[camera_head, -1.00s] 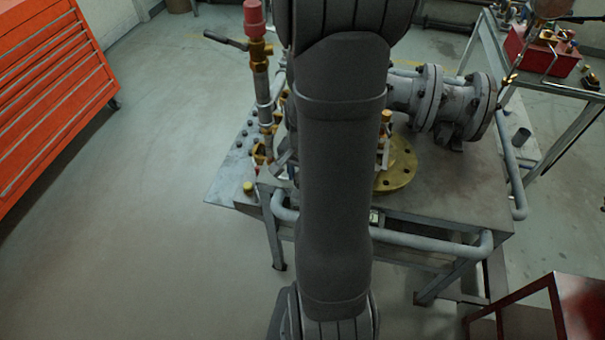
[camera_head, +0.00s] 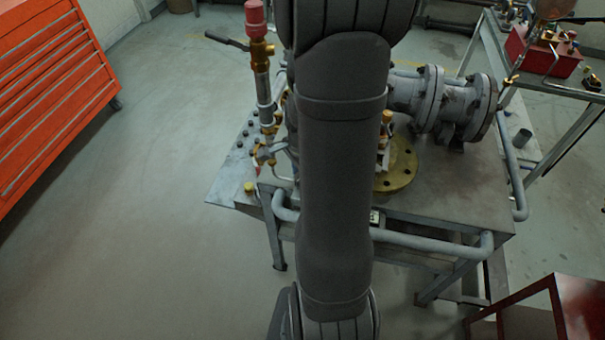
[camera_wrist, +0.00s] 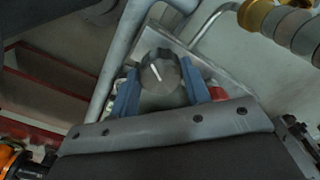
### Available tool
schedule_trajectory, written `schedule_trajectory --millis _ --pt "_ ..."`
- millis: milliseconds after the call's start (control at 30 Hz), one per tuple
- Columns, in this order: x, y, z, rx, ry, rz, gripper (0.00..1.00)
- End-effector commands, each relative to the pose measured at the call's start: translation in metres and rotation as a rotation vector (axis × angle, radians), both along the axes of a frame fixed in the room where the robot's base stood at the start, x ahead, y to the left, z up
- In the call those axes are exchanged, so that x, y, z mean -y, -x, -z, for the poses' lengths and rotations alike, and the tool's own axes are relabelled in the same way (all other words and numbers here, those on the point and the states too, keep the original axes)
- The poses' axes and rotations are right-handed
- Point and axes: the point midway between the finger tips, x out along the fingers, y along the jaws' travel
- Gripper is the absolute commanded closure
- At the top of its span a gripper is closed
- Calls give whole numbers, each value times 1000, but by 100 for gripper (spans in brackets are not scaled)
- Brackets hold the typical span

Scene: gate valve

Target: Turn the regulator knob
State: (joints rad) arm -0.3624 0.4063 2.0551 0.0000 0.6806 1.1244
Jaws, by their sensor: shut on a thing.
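The regulator knob (camera_wrist: 158,72) is a dark round dial with a white pointer line, seen in the wrist view on a grey plate (camera_wrist: 172,45). My gripper (camera_wrist: 160,84) has two blue fingers, one on each side of the knob, and is shut on it. The pointer line slants from upper left to lower right. In the head view, my arm stands in front of the bench's middle and hides the gripper and the knob.
A metal bench (camera_head: 460,185) carries grey flanged pipes (camera_head: 440,98), a yellow flange (camera_head: 400,165) and a red-capped brass valve pipe (camera_head: 262,75). A grey pipe rail (camera_head: 430,243) runs along its front. An orange drawer cabinet (camera_head: 50,95) stands left, with clear floor between.

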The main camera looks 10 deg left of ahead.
Motion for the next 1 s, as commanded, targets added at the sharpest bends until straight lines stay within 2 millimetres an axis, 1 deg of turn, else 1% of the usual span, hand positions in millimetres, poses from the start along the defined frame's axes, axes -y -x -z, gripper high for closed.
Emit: schedule_trajectory --millis 400,433,500,533,833,933,1000 --pt "0 -1 -1 4 -1 6 80" --pt "0 -1 -1 4 -1 6 51" --pt "0 -1 -1 4 -1 6 37" --pt "0 -1 -1 3 -1 5 35" --pt "0 -1 -1 2 -1 5 35" --pt "0 -1 -8 4 -1 5 35" --pt "0 -1 -15 5 -2 5 35"
